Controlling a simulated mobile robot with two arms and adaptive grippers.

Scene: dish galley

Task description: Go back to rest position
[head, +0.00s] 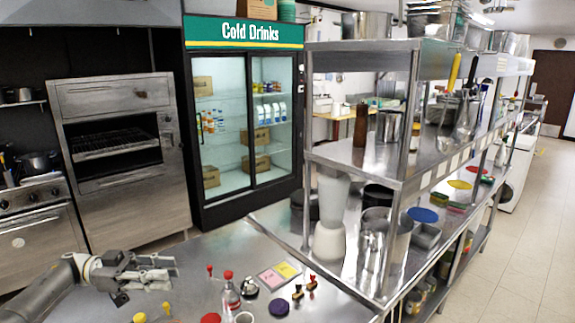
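My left gripper (174,270) is at the lower left, above the steel counter (215,258). Its fingers point right, look spread apart, and hold nothing that I can see. My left arm comes in from the lower left corner. My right gripper is not in view.
On the counter, right of the gripper, are a red-topped bottle (231,298), a silver bell (249,286), pink and yellow cards (279,275), small stamps (311,284) and a dark blue disc (279,307). A steel shelf rack (405,187) stands at right. A drinks fridge (246,130) is behind.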

